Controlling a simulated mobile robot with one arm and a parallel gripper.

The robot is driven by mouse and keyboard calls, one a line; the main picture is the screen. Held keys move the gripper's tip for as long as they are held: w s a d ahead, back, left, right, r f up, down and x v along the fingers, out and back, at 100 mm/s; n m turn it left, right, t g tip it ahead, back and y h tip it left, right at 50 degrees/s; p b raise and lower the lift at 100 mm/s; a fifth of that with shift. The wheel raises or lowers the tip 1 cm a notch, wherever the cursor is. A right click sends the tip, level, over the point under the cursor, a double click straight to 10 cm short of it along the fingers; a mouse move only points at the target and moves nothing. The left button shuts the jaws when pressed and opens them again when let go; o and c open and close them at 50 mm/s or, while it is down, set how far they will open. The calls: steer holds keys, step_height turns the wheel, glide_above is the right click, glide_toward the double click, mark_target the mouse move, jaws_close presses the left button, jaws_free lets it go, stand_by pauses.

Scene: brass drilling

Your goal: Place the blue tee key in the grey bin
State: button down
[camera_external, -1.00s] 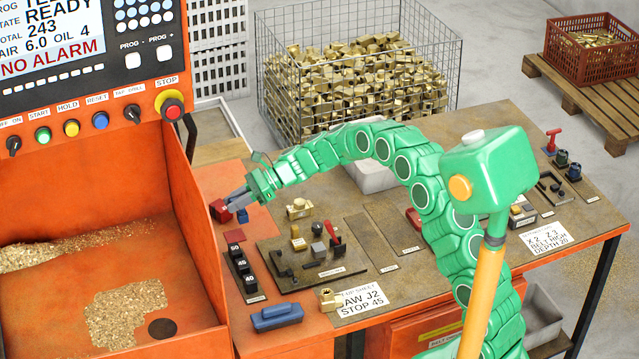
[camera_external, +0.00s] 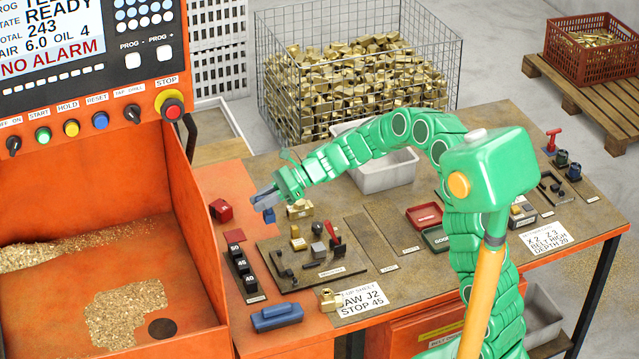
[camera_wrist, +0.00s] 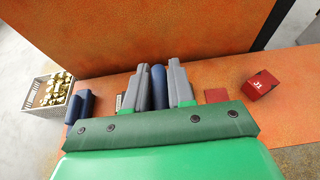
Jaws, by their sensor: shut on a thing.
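The blue tee key (camera_external: 268,215) is in my gripper (camera_external: 264,197), which is shut on it. It shows below the fingertips in the external view. In the wrist view the tee key (camera_wrist: 159,86) is a blue rounded bar between the two grey fingers of my gripper (camera_wrist: 160,85). The rest of its shape is hidden. My gripper is over the left part of the bench, near the fixture plate. The grey bin (camera_external: 388,180) stands at the back middle of the bench, to the right of my gripper. My arm passes in front of part of it.
A red block (camera_external: 221,210) sits left of my gripper. A dark plate (camera_external: 350,268) with brass and small tools lies in front. A blue block (camera_external: 276,317) is at the front edge. Red (camera_external: 425,216) and green (camera_external: 436,238) trays lie right. The orange machine wall stands left.

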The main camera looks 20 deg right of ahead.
steer(key=w+d+m+t+h, duration=0.1)
steer(key=w+d+m+t, duration=0.35)
steer(key=d, duration=0.95)
steer(key=w+d+m+t+h, duration=0.2)
steer(key=w+d, duration=0.6)
steer(key=d, duration=0.5)
steer(key=w+d+m+t+h, duration=0.1)
steer(key=w+d+m+t, duration=0.2)
steer(key=w+d, duration=0.75)
steer(key=w+d+f, duration=0.3)
steer(key=w+f, duration=0.5)
steer(key=w, duration=0.1)
steer(key=shift+w+d+f, duration=0.3)
steer(key=shift+d+f, duration=0.05)
steer(key=shift+d, duration=0.05)
steer(key=shift+n, duration=0.25)
steer(key=shift+w+f, duration=0.15)
steer(key=shift+f, duration=0.8)
steer(key=shift+w+f, duration=0.15)
steer(key=shift+f, duration=0.8)
